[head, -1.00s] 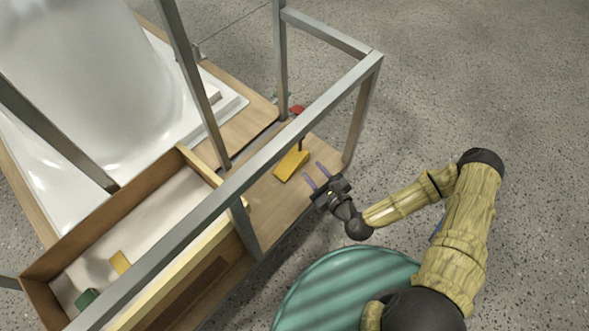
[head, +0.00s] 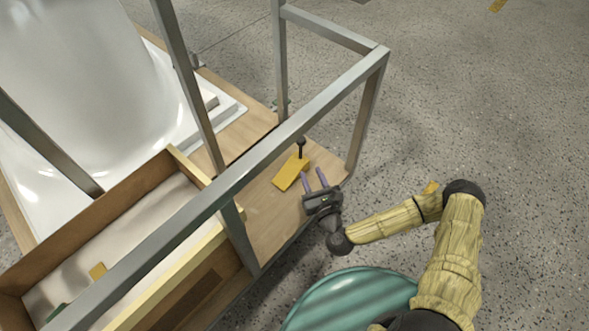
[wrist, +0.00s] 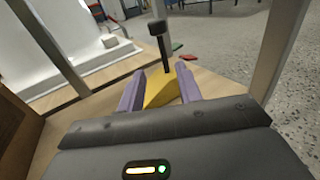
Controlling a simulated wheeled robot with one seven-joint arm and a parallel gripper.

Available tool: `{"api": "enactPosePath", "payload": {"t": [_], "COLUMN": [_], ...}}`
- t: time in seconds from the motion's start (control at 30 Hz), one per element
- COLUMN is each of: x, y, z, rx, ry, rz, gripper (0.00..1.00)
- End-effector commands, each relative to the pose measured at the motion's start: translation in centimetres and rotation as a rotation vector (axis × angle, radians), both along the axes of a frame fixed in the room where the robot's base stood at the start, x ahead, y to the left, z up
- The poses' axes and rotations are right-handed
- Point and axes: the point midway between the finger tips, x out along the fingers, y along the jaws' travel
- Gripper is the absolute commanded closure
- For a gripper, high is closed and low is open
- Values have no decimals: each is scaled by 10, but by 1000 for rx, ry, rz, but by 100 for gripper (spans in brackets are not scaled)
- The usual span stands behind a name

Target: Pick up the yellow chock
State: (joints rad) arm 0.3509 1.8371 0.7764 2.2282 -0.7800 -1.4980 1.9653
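The yellow chock (head: 290,172) lies on the wooden board in the head view, with a dark upright handle rising near its far end. In the wrist view the chock (wrist: 161,90) shows ahead, between the two purple fingers, and its dark knob-topped handle stands above it. My gripper (head: 315,181) is open, its fingers pointing at the chock from the lower right. In the wrist view my gripper (wrist: 160,84) has empty space between its fingers. The fingers partly hide the chock's sides there, and I cannot tell whether they touch it.
A grey metal frame (head: 345,84) stands around the board, with a rail above and a post right of the chock. A white tub (head: 90,100) stands behind. Open floor lies right.

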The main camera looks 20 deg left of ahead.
Motion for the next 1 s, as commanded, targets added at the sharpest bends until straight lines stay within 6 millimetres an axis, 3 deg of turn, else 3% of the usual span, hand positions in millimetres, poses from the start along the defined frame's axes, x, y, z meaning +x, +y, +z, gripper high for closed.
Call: {"api": "enactPosePath", "payload": {"t": [0.43,1.0], "x": [60,72], "y": [47,55], "z": [-3,-3], "rx": [-1,0], "ry": [-4,-3], "rz": [2,1], "gripper": [65,65]}}
